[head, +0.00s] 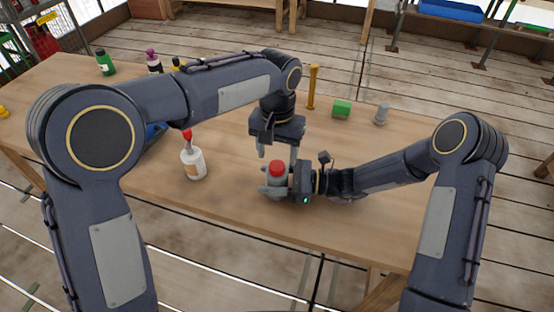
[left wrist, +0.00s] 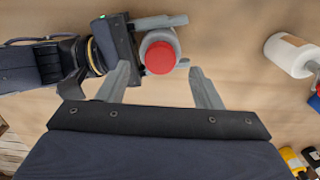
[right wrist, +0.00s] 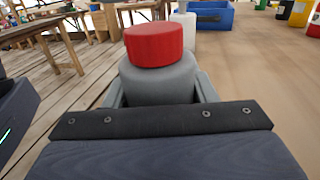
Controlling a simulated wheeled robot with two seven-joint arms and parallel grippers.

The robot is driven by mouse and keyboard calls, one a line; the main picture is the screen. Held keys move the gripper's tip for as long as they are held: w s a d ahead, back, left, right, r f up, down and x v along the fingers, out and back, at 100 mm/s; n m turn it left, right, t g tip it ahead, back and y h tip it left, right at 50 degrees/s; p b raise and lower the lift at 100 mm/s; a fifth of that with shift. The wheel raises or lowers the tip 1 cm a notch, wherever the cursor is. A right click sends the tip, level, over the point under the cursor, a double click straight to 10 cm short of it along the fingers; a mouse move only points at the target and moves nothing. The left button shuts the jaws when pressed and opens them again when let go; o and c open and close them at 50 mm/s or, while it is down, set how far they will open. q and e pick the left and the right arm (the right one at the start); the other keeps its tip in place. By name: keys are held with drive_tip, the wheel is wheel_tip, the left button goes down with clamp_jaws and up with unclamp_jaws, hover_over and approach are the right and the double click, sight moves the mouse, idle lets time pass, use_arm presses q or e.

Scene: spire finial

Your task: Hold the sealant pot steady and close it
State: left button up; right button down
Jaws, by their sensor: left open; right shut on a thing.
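The sealant pot (head: 276,186) is a grey round pot standing upright on the table. Its red cap (head: 278,169) sits on its top; in the right wrist view the cap (right wrist: 154,44) looks slightly tilted and off centre. I cannot tell how tight it is. My right gripper (head: 274,183) is shut around the grey body (right wrist: 158,82), from the right in the head view. My left gripper (head: 278,153) points down above the pot, open and empty. In the left wrist view the cap (left wrist: 160,58) lies between and beyond its fingertips, apart from them.
A white bottle with a red nozzle (head: 194,163) stands left of the pot. A yellow post (head: 313,88), a green block (head: 341,108) and a grey peg (head: 381,115) stand behind. A blue bin (head: 155,132) is partly hidden by my left arm. The front table area is clear.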

use_arm(q)
wheel_tip(320, 180, up, 8)
drive_tip(key=shift+r, duration=0.15)
use_arm(e)
drive_tip(key=c, duration=0.5)
unclamp_jaws()
drive_tip(key=d, duration=0.4)
drive_tip(key=d+b, duration=0.1)
drive_tip(key=d, duration=0.1)
drive_tip(key=shift+s+d, duration=0.25)
drive_tip(key=shift+d, duration=0.65)
use_arm(q)
drive_tip(key=shift+f, duration=0.5)
drive_tip(key=shift+a, duration=0.1)
use_arm(e)
drive_tip(key=shift+s+r, duration=0.1)
